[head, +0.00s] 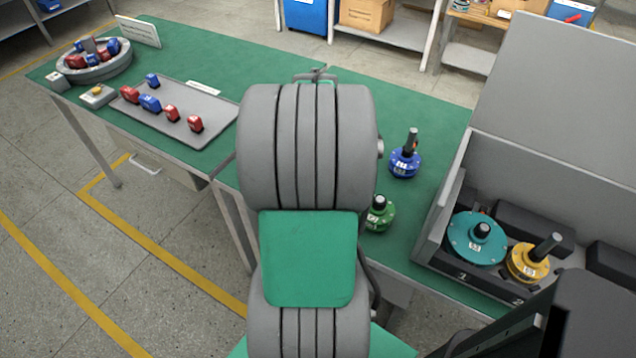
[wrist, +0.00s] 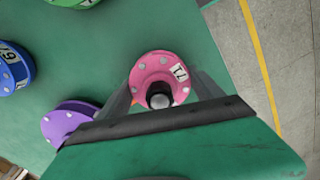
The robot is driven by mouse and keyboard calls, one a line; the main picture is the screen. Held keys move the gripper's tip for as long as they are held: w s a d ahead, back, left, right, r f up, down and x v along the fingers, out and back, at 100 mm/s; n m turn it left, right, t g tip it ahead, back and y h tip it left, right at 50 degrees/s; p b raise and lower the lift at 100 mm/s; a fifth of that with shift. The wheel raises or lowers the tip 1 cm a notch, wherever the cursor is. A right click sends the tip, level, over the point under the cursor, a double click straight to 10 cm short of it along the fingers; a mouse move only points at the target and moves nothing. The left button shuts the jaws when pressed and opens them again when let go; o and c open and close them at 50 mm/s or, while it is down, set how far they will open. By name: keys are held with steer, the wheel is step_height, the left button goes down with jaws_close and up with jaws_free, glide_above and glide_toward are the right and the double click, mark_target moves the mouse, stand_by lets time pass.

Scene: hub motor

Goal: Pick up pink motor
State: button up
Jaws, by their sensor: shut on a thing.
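The pink motor (wrist: 152,72) shows in the wrist view, a round pink flange with a dark shaft and a small white label. My gripper (wrist: 165,88) is shut on it, with one finger on each side of the motor. I cannot tell whether the motor is still touching the green table. In the head view my arm hides both the gripper and the pink motor.
A purple motor (wrist: 66,122) stands close to the left of my gripper. A blue motor (head: 404,160) and a green motor (head: 379,214) stand on the table (head: 440,112). A grey box (head: 455,195) holds teal and yellow motors. A tray (head: 208,103) with small blocks lies at left.

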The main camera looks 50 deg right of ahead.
steer(key=c, duration=1)
steer(key=shift+d, duration=0.1)
steer(key=shift+c, duration=0.5)
steer(key=shift+r, duration=0.1)
